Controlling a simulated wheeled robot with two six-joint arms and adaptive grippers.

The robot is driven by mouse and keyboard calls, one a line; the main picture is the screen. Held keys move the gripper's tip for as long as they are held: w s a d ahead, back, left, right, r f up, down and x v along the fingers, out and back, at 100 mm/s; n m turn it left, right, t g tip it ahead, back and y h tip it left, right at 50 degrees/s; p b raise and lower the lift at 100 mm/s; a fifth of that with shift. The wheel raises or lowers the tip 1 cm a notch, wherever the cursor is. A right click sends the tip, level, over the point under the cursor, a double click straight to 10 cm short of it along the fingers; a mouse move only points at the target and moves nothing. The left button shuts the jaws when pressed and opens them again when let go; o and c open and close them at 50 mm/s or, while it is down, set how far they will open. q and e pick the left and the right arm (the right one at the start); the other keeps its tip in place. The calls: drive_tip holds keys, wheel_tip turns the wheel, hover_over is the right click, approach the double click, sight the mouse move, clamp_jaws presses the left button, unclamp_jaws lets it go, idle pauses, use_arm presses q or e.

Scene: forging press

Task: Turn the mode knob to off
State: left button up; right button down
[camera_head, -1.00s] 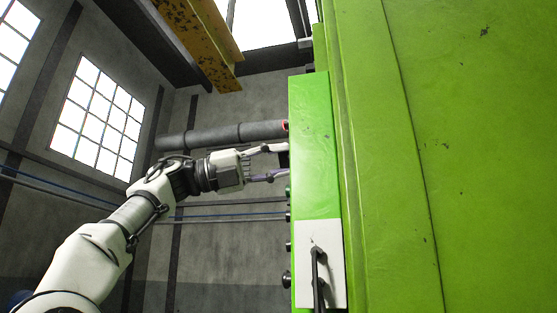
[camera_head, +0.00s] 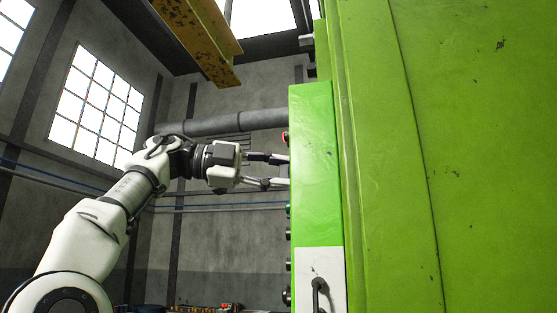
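The green control box (camera_head: 315,165) is seen nearly edge-on, with its control face turned to the left. A row of controls sticks out along its left edge, including a green one (camera_head: 288,210) and a large dark one (camera_head: 287,297) near the bottom. I cannot tell which is the mode knob. My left gripper (camera_head: 287,171) reaches in from the left with its two fingers apart, one above the other. Their tips are at the box's left edge, and whether they touch anything is hidden. My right gripper is not in view.
A red part (camera_head: 285,138) shows at the box's edge just above the fingers. A white plate with a dark handle (camera_head: 318,292) is on the box's near side. The big green press body (camera_head: 470,150) fills the right. Open room lies left of the box.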

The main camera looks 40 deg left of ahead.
use_arm(q)
drive_tip(key=n+g+p, duration=0.1)
drive_tip(key=n, duration=0.1)
drive_tip(key=n+g+p, duration=0.1)
drive_tip(key=p, duration=0.1)
drive_tip(key=shift+r+n, duration=0.3)
drive_tip(key=shift+n, duration=0.1)
drive_tip(key=shift+f, duration=0.15)
clamp_jaws()
drive_tip(key=o, duration=1)
unclamp_jaws()
drive_tip(key=shift+o, duration=0.7)
drive_tip(key=shift+a+f, duration=0.1)
drive_tip(key=shift+a, duration=0.05)
